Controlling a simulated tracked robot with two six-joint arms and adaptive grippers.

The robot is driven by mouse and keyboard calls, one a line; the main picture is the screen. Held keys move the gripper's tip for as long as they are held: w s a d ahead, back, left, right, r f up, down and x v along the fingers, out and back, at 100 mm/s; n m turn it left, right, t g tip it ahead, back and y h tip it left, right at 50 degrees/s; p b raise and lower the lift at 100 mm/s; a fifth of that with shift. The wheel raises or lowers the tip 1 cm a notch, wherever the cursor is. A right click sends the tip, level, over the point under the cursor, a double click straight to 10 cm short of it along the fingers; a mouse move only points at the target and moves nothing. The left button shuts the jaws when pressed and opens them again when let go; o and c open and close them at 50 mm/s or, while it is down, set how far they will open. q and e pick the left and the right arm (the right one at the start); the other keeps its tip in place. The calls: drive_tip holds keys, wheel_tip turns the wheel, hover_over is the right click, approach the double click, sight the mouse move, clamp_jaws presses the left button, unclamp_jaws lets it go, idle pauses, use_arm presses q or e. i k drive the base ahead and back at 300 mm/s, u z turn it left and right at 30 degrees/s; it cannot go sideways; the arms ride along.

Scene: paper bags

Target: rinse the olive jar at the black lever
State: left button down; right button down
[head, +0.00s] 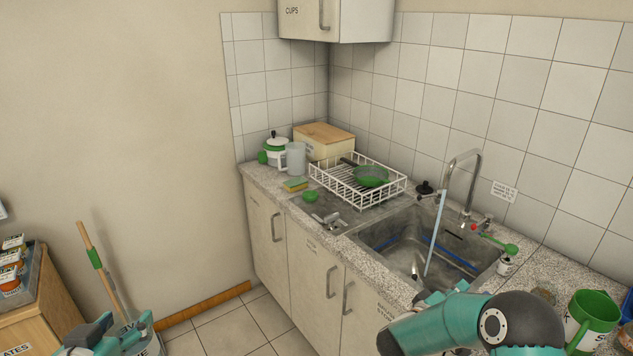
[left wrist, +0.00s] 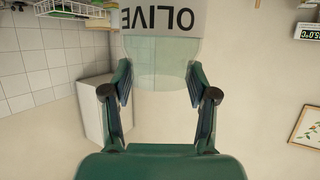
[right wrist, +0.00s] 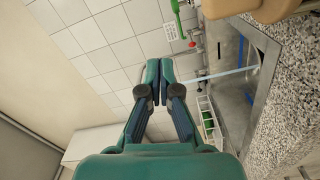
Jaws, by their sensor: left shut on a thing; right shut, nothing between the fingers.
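The olive jar (left wrist: 160,62) is clear glass with a white label reading OLIVE, upside down in the left wrist view. My left gripper (left wrist: 160,88) is shut on it, with one finger on each side. In the head view my left gripper (head: 108,334) is at the bottom left, away from the sink. My right gripper (right wrist: 154,78) is shut and empty; in the head view it is by the sink's front edge, partly hidden by my arm. A pale stream runs from the tap (head: 478,165) into the sink (head: 385,238). A small dark lever (head: 487,219) sits by the tap, beside a red one (head: 474,228).
A wooden-handled tool (head: 95,258) stands at the left. The floor between is clear.

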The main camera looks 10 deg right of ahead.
sight(438, 193)
drive_tip(key=i, duration=1.65)
drive_tip(key=u, duration=0.05)
